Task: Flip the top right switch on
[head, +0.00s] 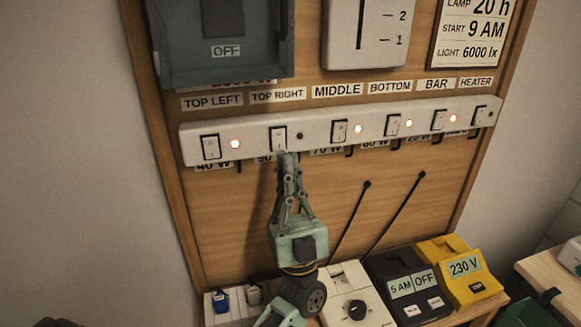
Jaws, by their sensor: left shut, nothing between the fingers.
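The top right switch (278,138) is a white rocker in a dark frame on the white switch strip (255,139), under the label "TOP RIGHT" (278,95). The small lamp (299,136) to its right is dark. My left gripper (287,155) is shut and empty, pointing up at the strip. Its fingertips are at the lower edge of the top right switch and overlap it slightly in the picture. I cannot tell whether they touch it. My right gripper is not in view.
The top left switch (211,147) and middle switch (339,131) flank it, with lit lamps. A grey box marked OFF (222,50) hangs above. Below stand a white dial timer (356,308), a black box (405,285) and a yellow box (462,270). Two black rods lean on the board.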

